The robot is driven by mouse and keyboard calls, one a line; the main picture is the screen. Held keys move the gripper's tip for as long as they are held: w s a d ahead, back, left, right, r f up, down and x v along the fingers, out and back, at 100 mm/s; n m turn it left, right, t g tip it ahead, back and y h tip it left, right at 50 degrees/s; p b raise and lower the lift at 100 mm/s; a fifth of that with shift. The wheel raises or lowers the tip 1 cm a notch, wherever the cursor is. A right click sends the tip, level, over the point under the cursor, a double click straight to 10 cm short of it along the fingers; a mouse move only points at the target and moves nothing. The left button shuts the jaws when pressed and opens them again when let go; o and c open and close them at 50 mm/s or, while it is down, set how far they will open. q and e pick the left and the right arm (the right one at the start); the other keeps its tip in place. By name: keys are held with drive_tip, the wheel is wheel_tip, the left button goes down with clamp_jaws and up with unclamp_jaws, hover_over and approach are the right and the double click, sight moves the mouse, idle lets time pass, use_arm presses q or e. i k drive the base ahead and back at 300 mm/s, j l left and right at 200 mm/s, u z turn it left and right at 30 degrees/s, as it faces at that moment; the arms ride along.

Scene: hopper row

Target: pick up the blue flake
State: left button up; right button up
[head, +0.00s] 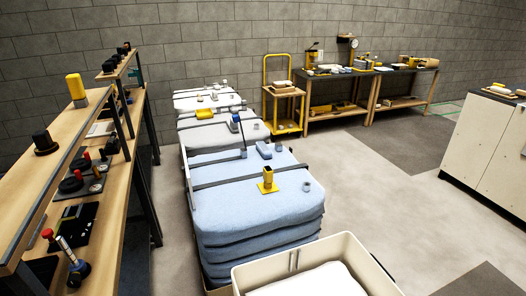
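A pale blue, layered, cushion-like mass (245,205) fills the near part of the row in the middle of the head view. Several small things rest on its top: a yellow holder (268,181) on a flat yellow base, a small grey-blue cylinder (307,186), and a blue block (264,150) farther back. I cannot tell which blue thing is the blue flake, and no single small flake stands out. Neither of my grippers shows in the head view.
A cream bin (358,252) with white contents stands in front. A wooden workbench (40,190) with tools runs along the left. White masses (205,100) continue the row behind. A yellow cart (287,112) and dark-topped tables (340,78) stand at the back.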

sight(265, 151)
drive_tip(key=k, duration=0.15)
drive_tip(key=k+z, duration=0.3)
drive_tip(key=k+l+z, duration=0.1)
drive_tip(key=z, duration=0.25)
drive_tip(key=l+z, duration=0.15)
drive_tip(key=z, duration=1.6)
drive_tip(key=i+z, duration=0.1)
drive_tip(key=i, duration=0.65)
drive_tip(key=i+j+z, duration=0.1)
drive_tip(key=i, duration=0.6)
drive_tip(key=i+u, duration=0.45)
drive_tip(key=i, duration=0.25)
drive_tip(key=i+l+u, duration=0.15)
drive_tip(key=i+u, duration=0.3)
drive_tip(key=i, duration=0.3)
drive_tip(key=i+j+u, duration=0.15)
drive_tip(key=i+u, duration=0.15)
drive_tip(key=u, duration=0.15)
drive_tip(key=i+u, duration=0.35)
drive_tip(key=u, duration=0.15)
drive_tip(key=i+u, duration=0.45)
drive_tip(key=i+j+u, duration=0.1)
drive_tip(key=i+u, duration=0.25)
drive_tip(key=i, duration=0.35)
drive_tip(key=i+l+u, duration=0.1)
drive_tip(key=i+u, duration=0.25)
drive_tip(key=i, duration=0.35)
